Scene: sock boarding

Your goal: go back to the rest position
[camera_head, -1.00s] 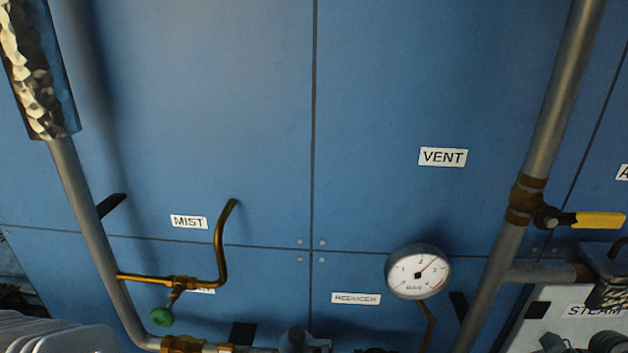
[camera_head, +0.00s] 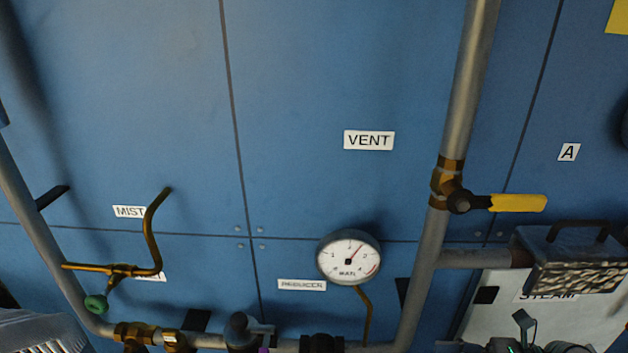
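Neither of my grippers can be made out in the head view, so whether they are open or shut does not show. The view is filled by a blue panelled wall (camera_head: 300,90) with pipes and fittings. No socks or boarding forms can be recognised here.
A vertical grey pipe (camera_head: 465,80) carries a valve with a yellow lever (camera_head: 518,203). A round gauge (camera_head: 349,257) and a brass tube with a green knob (camera_head: 96,303) sit lower. A metal box (camera_head: 575,262) juts out at right. Pale ribbed shapes (camera_head: 40,332) show at lower left.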

